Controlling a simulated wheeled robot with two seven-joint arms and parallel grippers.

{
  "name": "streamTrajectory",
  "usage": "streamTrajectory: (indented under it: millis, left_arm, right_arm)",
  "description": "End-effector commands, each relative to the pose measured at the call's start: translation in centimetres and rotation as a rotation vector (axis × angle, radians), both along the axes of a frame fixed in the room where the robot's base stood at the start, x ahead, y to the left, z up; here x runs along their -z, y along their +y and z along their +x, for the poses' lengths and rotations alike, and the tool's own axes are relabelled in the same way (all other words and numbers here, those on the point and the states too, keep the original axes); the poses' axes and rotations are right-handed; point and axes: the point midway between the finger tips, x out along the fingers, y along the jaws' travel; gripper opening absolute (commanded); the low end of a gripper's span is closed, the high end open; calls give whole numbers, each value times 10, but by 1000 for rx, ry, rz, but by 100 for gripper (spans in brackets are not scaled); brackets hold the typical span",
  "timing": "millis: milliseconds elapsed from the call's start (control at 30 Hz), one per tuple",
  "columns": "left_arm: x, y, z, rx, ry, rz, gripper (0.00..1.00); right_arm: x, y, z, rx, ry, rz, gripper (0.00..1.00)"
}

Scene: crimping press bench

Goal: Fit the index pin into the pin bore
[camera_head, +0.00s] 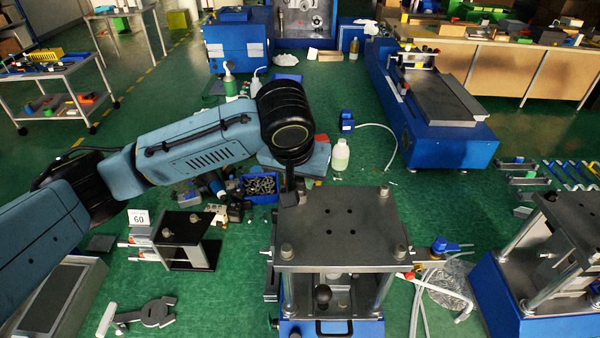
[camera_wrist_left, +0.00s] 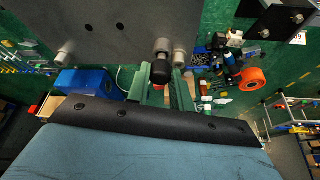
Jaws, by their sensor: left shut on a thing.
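My left gripper (camera_head: 289,190) comes down at the back left corner of the near press's grey top plate (camera_head: 342,228), mostly hidden behind my wrist. In the left wrist view its green fingers (camera_wrist_left: 166,92) are shut on a dark cylindrical piece (camera_wrist_left: 160,71) with a grey end, which appears to be the index pin. The pin is close to the plate's edge, beside a corner post (camera_wrist_left: 179,58); whether they touch cannot be told. The plate shows several small dark holes in its middle; I cannot tell which opening is the pin bore. My right gripper is not in view.
A black ball knob (camera_head: 322,294) sits under the plate. A second press (camera_head: 570,240) stands at the right. A blue parts bin (camera_head: 261,187), a white bottle (camera_head: 340,155) and a small black stand (camera_head: 188,240) are nearby.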

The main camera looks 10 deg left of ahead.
Motion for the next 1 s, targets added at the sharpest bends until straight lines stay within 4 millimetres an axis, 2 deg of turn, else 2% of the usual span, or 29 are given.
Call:
streamTrajectory:
  millis: [67, 100, 300, 667, 767, 1000]
  left_arm:
    - [2, 0, 0, 0, 0, 0, 0]
    - [2, 0, 0, 0, 0, 0, 23]
    - [2, 0, 0, 1, 0, 0, 48]
    - [-4, -1, -2, 2, -2, -2, 48]
    - [-17, 0, -7, 2, -4, -4, 48]
    - [-67, 1, -28, 3, -6, -3, 48]
  right_arm:
    - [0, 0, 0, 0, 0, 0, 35]
    - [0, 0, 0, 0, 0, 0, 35]
    - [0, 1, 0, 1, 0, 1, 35]
    - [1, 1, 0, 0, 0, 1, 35]
    - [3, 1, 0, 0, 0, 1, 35]
    - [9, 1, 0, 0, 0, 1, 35]
